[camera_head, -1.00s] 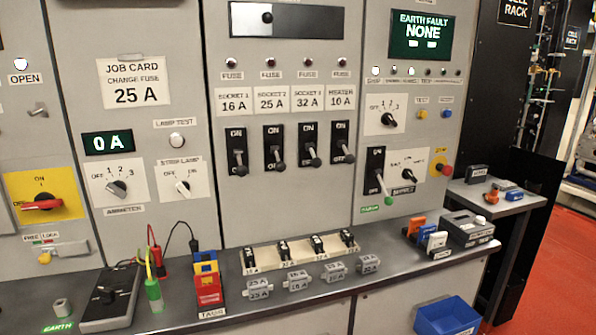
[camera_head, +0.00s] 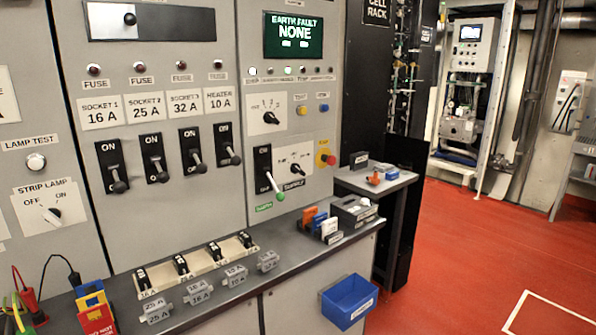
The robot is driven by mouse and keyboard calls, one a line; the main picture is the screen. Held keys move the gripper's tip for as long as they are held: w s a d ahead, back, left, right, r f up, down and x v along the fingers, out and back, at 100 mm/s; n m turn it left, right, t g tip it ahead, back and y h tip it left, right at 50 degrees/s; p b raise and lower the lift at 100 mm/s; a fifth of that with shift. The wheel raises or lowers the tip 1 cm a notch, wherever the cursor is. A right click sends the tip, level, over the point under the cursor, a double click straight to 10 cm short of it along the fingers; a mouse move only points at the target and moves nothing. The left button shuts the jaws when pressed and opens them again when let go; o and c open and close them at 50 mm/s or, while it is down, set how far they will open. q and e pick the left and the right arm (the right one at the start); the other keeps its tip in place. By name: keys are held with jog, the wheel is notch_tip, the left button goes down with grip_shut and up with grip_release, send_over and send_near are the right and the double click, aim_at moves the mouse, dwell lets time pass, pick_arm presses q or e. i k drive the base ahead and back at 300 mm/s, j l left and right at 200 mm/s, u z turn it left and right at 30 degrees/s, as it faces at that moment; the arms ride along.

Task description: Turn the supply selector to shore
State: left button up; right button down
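On the right panel, below the earth fault display (camera_head: 293,35), a white plate carries a black rotary knob (camera_head: 296,168). Its lettering is too small to read surely, so I cannot tell whether it is the supply selector or which position it points to. Another black rotary knob (camera_head: 270,118) sits above it, with a numbered scale. Neither of my grippers is in view.
A grey bench (camera_head: 300,243) runs below the panels with fuse carriers and coloured blocks on it. A blue bin (camera_head: 349,300) hangs at its front right. A small side table (camera_head: 375,183) stands beyond. The red floor (camera_head: 470,250) at the right is largely clear.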

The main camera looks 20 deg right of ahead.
aim_at(296, 168)
jog(key=i+l, duration=0.2)
jog(key=l, duration=0.15)
jog(key=i+l, duration=0.15)
jog(key=l, duration=0.15)
jog(key=i+l, duration=0.2)
jog(key=l, duration=0.15)
jog(key=k+z, duration=0.05)
